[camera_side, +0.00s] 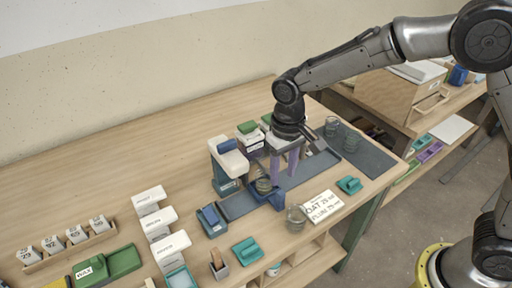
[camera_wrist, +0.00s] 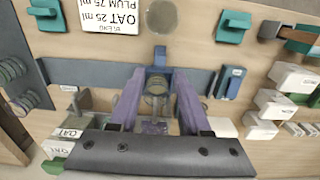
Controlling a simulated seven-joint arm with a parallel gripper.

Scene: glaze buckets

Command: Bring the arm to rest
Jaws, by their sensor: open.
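My gripper (camera_side: 284,166) has two purple fingers and points down over the work strip in the side view. In the wrist view my gripper (camera_wrist: 157,84) is open, its fingers apart with nothing seen clamped between them. A blue holder (camera_side: 270,196) with a round clear vessel (camera_side: 263,186) stands just below and left of the fingers in the side view. In the wrist view the blue holder (camera_wrist: 159,60) and vessel appear between the fingers, farther off; whether the fingers touch it I cannot tell.
A blue, white-topped stand (camera_side: 228,160) and labelled containers (camera_side: 250,138) stand close to my gripper. A clear cup (camera_side: 297,215) and a card (camera_side: 322,205) reading OAT 25 ml, PLUM 75 ml are in front. More cups (camera_side: 351,141) stand on the dark mat (camera_side: 372,160). The table's back left is clear.

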